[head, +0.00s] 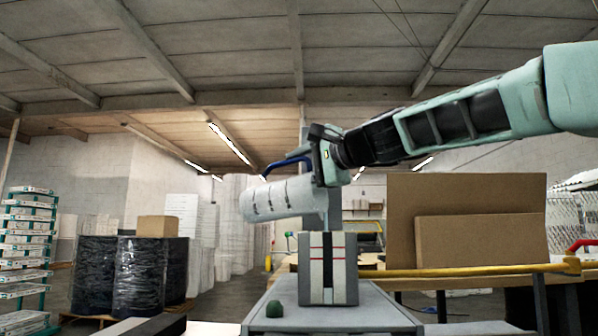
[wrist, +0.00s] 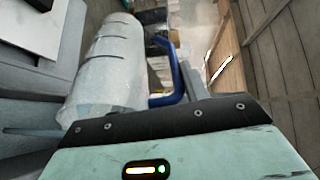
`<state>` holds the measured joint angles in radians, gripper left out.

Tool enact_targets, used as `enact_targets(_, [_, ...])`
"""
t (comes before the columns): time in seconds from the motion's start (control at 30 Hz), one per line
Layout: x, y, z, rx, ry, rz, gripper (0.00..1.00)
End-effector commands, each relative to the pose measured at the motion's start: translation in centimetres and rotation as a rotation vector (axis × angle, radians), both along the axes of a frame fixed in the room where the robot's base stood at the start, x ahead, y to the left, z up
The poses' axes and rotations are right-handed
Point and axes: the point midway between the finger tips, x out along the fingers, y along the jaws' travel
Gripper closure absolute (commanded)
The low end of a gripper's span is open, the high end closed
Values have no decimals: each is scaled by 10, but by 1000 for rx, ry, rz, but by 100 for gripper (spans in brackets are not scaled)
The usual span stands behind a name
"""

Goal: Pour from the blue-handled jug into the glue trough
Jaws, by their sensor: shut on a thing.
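The blue-handled jug (head: 280,200) is a whitish, cloudy vessel with dark marks along its side. It lies tilted almost level in the air, its far end to the left and slightly lower. My gripper (head: 322,158) is shut on it at the right end, near the blue handle (head: 287,164). In the wrist view the jug (wrist: 103,68) and its blue handle (wrist: 172,72) show beyond the gripper body, which hides the grip itself. No liquid stream shows. I cannot clearly make out the glue trough.
A pale block with a dark band and red lines (head: 315,270) stands below the jug on a grey bench (head: 370,319). A small dark green knob (head: 274,309) sits beside it. Cardboard sheets (head: 480,242) stand behind a yellow rail (head: 470,271). Wrapped dark drums (head: 138,272) stand left.

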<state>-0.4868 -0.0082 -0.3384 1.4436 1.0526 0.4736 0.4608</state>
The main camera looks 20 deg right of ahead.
Motion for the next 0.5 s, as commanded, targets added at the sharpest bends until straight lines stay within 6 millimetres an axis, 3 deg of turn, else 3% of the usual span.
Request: enact_targets(0.5, [-2,-2,1,22,-20,1,100])
